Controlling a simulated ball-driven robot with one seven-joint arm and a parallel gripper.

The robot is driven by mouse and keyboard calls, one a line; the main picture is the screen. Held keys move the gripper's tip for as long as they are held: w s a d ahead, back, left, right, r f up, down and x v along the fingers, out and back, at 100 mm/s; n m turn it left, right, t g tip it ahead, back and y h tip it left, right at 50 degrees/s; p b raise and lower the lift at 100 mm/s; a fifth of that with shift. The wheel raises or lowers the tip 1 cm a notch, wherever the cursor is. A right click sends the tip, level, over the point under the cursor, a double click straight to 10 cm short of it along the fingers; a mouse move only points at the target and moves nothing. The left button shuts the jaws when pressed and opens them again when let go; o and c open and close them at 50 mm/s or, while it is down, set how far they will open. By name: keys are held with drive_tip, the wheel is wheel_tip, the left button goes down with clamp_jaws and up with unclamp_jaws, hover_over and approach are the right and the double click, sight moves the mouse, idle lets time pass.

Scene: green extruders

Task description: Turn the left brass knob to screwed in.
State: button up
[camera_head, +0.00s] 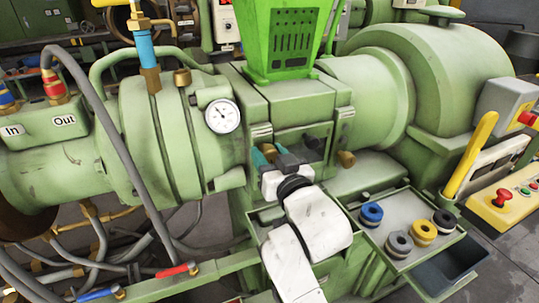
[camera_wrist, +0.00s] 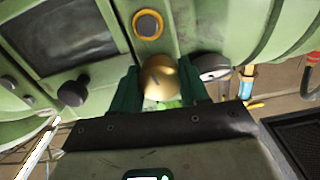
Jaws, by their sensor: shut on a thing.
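The left brass knob (camera_head: 269,151) is on the front of the green extruder, below the pressure gauge and hopper. My gripper (camera_head: 277,155) reaches it from the front, with teal fingers, and is shut on it. In the wrist view, the round, shiny brass knob (camera_wrist: 160,76) sits between the two dark green fingers of my gripper (camera_wrist: 160,84). The fingers hide its sides, and its turn position cannot be told.
A grey tray (camera_head: 375,238) with blue, yellow and dark rings is at the right. A gauge (camera_head: 222,116) is up left of the knob. A grey hose (camera_head: 120,150) hangs at the left. A yellow handle (camera_head: 477,145) and a control box (camera_head: 510,205) stand at the far right.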

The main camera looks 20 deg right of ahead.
drive_tip(key=c, duration=0.4)
drive_tip(key=shift+m+b, duration=0.35)
drive_tip(key=shift+m, duration=0.45)
drive_tip(key=shift+r+m, duration=0.15)
drive_tip(key=shift+m, duration=0.15)
drive_tip(key=o, duration=1.1)
drive_tip(key=s+b, duration=0.1)
drive_tip(key=s, duration=0.9)
drive_tip(key=shift+s+b, duration=0.3)
drive_tip(key=shift+s, duration=0.05)
